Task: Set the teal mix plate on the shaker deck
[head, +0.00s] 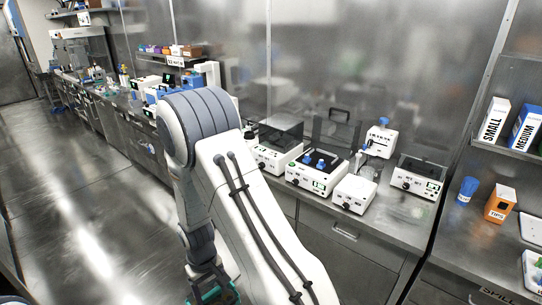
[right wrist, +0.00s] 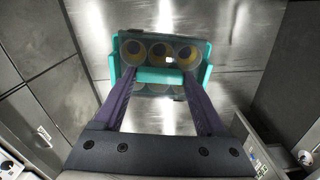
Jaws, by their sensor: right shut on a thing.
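The teal mix plate (right wrist: 160,74) is in the right wrist view, a teal block with a row of round, yellowish-brown openings along its far side. My right gripper (right wrist: 158,88) is shut on it, with a purple finger at either side. In the head view a bit of the teal plate (head: 219,291) shows at the bottom edge, low in front of the bench, beneath my arm. Several white devices stand on the bench, one with a dark flat top (head: 421,169); I cannot tell for sure which carries the shaker deck. My left gripper is not in view.
A white device with blue knobs (head: 318,172) and a plain white box (head: 354,193) stand close together on the steel bench. A blue cup (head: 467,190) and an orange tips box (head: 499,205) stand at the right. The floor at the left is clear.

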